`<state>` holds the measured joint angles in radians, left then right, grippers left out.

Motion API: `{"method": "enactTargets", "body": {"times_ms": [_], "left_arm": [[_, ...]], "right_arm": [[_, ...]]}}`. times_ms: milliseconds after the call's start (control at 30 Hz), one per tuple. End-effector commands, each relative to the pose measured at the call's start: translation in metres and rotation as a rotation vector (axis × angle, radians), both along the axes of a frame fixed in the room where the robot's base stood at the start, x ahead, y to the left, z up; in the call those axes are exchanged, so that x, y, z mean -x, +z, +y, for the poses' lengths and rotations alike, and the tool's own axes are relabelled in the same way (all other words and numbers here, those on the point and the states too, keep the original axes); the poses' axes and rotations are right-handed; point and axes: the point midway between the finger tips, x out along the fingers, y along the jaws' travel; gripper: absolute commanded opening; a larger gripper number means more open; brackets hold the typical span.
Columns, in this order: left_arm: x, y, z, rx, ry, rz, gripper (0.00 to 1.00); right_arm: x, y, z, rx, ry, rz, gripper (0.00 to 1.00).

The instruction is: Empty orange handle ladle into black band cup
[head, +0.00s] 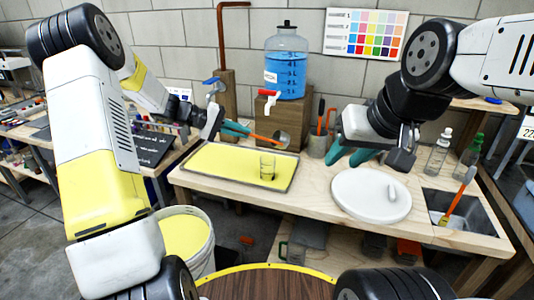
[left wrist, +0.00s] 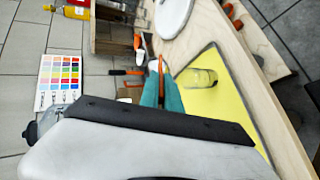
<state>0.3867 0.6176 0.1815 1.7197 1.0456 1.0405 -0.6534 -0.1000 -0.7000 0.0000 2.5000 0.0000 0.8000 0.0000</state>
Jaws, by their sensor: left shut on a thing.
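My left gripper (head: 249,133) is shut on the orange handle (head: 265,138) of a ladle, held above the back of the yellow tray. Its teal fingers also show in the left wrist view (left wrist: 161,80), with orange between their tips. I cannot make out the ladle's bowl or its contents. A clear glass cup (head: 267,168) stands upright on the tray, in front of the left gripper; it also shows in the left wrist view (left wrist: 200,78). A black band on it is too small to confirm. My right gripper (head: 346,159) is open and empty above the bench, behind the white lid.
The yellow tray (head: 289,180) lies on the wooden bench. A round white lid (head: 371,195) is to its right, then a sink (head: 470,205) with a brush (head: 458,197). A blue-liquid jug (head: 286,65) stands on a wooden block behind. A yellow-filled bucket (head: 203,258) stands in front.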

Motion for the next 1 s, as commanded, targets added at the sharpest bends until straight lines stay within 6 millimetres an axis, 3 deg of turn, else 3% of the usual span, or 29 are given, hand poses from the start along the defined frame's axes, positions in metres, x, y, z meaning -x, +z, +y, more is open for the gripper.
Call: {"method": "enactTargets", "body": {"times_ms": [1000], "left_arm": [[-0.003,-0.017,-0.001,0.134,-0.003,-0.038,0.00]], "right_arm": [[0.000,0.000,0.000,0.000,0.000,0.000,0.36]]}}
